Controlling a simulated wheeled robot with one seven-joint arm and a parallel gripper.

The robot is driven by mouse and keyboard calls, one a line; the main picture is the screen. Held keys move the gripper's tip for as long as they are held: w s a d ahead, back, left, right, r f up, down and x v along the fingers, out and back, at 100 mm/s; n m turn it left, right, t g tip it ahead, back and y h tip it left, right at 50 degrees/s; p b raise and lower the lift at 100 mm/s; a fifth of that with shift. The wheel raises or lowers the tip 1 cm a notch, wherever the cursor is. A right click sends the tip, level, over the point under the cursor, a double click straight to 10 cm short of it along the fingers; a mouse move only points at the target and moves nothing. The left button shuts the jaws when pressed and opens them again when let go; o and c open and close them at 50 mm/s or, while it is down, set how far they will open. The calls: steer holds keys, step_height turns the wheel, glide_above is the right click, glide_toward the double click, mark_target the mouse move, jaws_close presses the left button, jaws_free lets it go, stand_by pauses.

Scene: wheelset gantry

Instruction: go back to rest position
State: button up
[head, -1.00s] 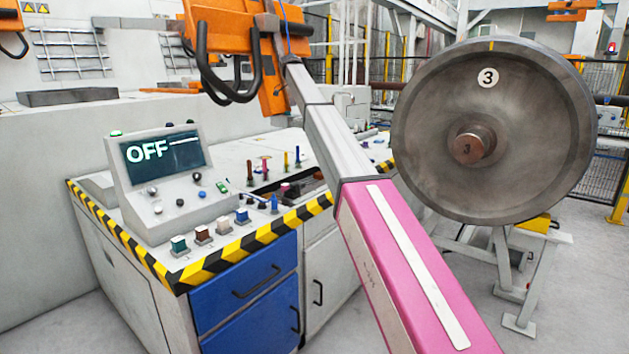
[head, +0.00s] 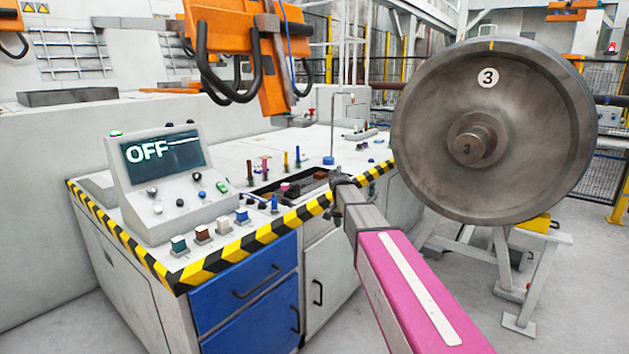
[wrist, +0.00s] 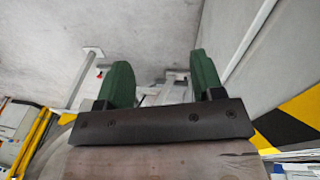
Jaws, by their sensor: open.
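My gripper shows in the wrist view (wrist: 163,82) with its two green fingers wide apart and nothing between them. In the head view my pink and grey arm reaches up from the bottom right, and its dark end (head: 338,182) is at the right edge of the workbench, beside the black and yellow stripe. I cannot make out the fingers in the head view.
The workbench (head: 225,150) bears a control panel (head: 160,165) reading OFF, several buttons and upright coloured tools. A big grey wheel (head: 540,130) marked 3 stands close on the right. An orange hoist (head: 255,60) hangs above the bench.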

steer(key=s+d+f+n, duration=0.2)
steer(key=s+f, duration=0.3)
steer(key=s, duration=0.5)
steer(key=s+d+f+n+y, duration=0.1)
steer(key=s+f, duration=0.4)
steer(key=s, duration=0.5)
steer(key=s+d+f+n+y, duration=0.1)
steer(key=s+d+f+n, duration=0.2)
steer(key=s, duration=0.6)
step_height(320, 180, down, 2)
steer(key=shift+s+d+f, duration=0.25)
steer(key=shift+s+d, duration=0.05)
steer(key=shift+s, duration=0.1)
